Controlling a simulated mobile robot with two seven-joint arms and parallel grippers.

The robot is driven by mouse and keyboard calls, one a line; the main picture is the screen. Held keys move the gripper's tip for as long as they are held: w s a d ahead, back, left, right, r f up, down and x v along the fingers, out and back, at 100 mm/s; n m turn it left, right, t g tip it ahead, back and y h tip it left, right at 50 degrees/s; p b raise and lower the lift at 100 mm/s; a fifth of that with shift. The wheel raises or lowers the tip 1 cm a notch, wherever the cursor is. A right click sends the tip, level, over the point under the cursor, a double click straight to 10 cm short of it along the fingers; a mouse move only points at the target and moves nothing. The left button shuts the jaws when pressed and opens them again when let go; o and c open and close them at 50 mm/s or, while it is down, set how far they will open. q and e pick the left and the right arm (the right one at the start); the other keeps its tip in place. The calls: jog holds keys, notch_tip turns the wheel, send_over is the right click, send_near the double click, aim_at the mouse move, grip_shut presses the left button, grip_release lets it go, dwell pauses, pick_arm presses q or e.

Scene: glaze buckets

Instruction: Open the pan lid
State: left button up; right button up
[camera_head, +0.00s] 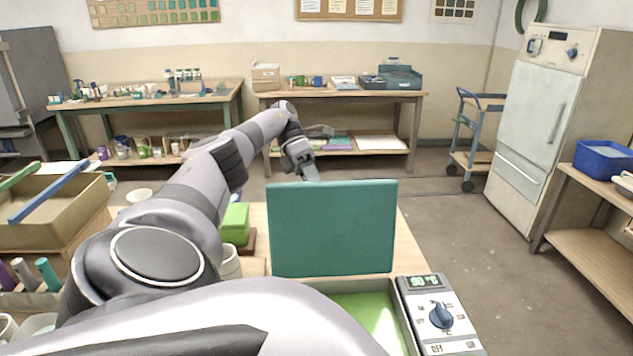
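The pan is a square box-like appliance with a green inside (378,312) and a control panel (440,315) with a dial and display on its right. Its teal lid (333,228) stands raised, close to upright, and the inside shows below it. My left arm reaches in from the left. My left gripper (309,172) is just above and behind the lid's top edge. The lid hides its fingertips, so I cannot tell whether it touches the lid or is open. My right gripper is not in view. My arm link hides the front left of the pan.
A green block (235,223) and a pale cup (230,262) stand left of the pan on the table (412,250). A tan bin (60,222) is at the far left. Work tables stand along the back wall. A white cabinet (540,120) stands right, with open floor before it.

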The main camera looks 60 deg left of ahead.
pick_arm(q)
jog(key=shift+f, duration=0.4)
dwell(0.3)
jog(key=shift+d+r, duration=0.1)
jog(key=shift+d, duration=0.05)
